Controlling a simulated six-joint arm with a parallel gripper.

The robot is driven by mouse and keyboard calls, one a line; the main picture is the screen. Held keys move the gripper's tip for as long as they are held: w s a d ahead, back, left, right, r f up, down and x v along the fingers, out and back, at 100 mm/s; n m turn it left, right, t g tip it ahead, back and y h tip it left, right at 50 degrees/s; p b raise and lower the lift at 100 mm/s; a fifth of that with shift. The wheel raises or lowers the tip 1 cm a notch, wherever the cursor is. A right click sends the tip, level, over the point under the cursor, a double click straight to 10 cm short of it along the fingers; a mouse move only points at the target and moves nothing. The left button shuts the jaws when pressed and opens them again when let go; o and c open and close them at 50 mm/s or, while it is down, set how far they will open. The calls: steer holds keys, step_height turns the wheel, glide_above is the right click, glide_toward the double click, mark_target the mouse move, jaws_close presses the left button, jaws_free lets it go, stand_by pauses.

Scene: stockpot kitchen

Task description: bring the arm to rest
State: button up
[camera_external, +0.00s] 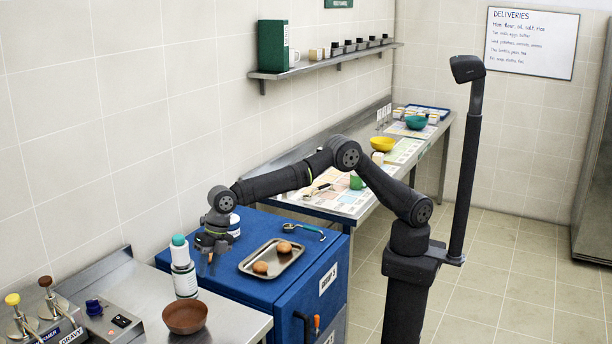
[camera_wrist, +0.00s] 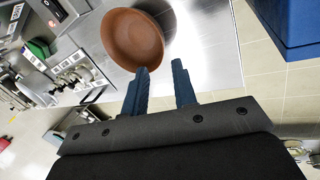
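My gripper (camera_external: 209,257) hangs at the end of my arm over the left side of the blue cabinet top (camera_external: 258,287), near a white bottle with a teal cap (camera_external: 181,252). In the wrist view my gripper (camera_wrist: 161,72) shows two dark blue fingers set apart with nothing between them. A brown bowl (camera_external: 185,316) stands on the steel counter; it also shows in the wrist view (camera_wrist: 132,38), just beyond the fingertips and apart from them.
Pump dispensers (camera_external: 50,309) stand at lower left. A long counter with a yellow bowl (camera_external: 383,144) runs behind. The floor at right is clear.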

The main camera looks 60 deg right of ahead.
mark_target(202, 304)
steer(key=x, duration=1.1)
steer(key=shift+f, duration=0.35)
steer(key=shift+a, duration=0.15)
step_height(202, 304, up, 10)
steer(key=s+d+r+m+t, duration=0.1)
steer(key=s+d+r+m, duration=0.1)
steer(key=d, duration=0.4)
steer(key=s+d+r+m, duration=0.1)
steer(key=d+m, duration=0.1)
steer(key=d, duration=0.4)
steer(key=w+d+m+h, duration=0.1)
steer(key=w+d+m, duration=0.2)
steer(key=w+d, duration=0.4)
steer(key=w+d+m+t+h, duration=0.1)
steer(key=w+d+m, duration=0.2)
steer(key=w+d, duration=0.5)
steer(key=w+d+m+h, duration=0.1)
steer(key=w+d+m, duration=0.3)
steer(key=d, duration=1.8)
steer(key=w, duration=0.3)
steer(key=shift+w+d+f+t, duration=0.2)
steer(key=shift+w+f+t, duration=0.1)
steer(key=shift+f+t, duration=0.1)
